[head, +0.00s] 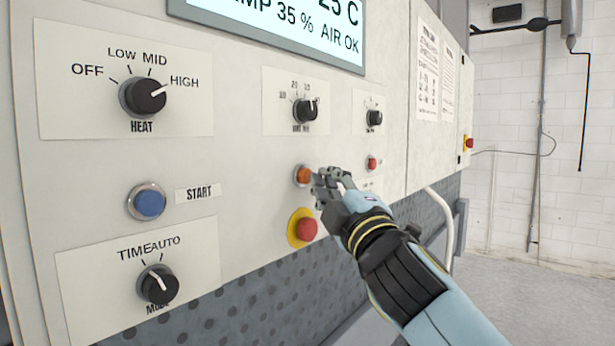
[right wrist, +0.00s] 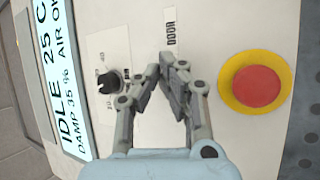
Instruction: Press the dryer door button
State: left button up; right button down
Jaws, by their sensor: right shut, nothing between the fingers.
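The orange button (head: 303,174) sits in a metal ring on the dryer panel in the head view, partly behind my fingertips. My right gripper (head: 321,180) is shut and empty, with its fingertips just right of the orange cap. Whether they touch it I cannot tell. In the right wrist view the closed fingers (right wrist: 168,62) point at the panel, just short of the DOOR label (right wrist: 172,27). The button itself is hidden behind them there. My left gripper is not in view.
A red mushroom button on a yellow ring (head: 306,229) is close below; it shows in the right wrist view (right wrist: 257,86). A small red button (head: 372,164) is to the right. The blue START button (head: 149,202) and the HEAT knob (head: 143,96) are left. A screen (head: 290,27) is above.

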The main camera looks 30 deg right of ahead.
jog(key=shift+w+a, duration=0.2)
jog(key=shift+w, duration=0.3)
dwell(0.6)
jog(key=shift+s, duration=0.1)
jog(key=shift+s+d, duration=0.35)
jog(key=shift+s, duration=0.4)
jog(key=shift+s+d+b, duration=0.3)
jog(key=shift+s+b, duration=0.15)
jog(key=shift+s, duration=0.35)
jog(key=shift+s+d+b, duration=0.35)
jog(key=shift+s+b, duration=0.1)
jog(key=shift+s, duration=0.3)
jog(key=shift+s+d+b, duration=0.3)
jog(key=shift+s+b, duration=0.15)
jog(key=shift+s, duration=0.35)
jog(key=shift+f, duration=0.1)
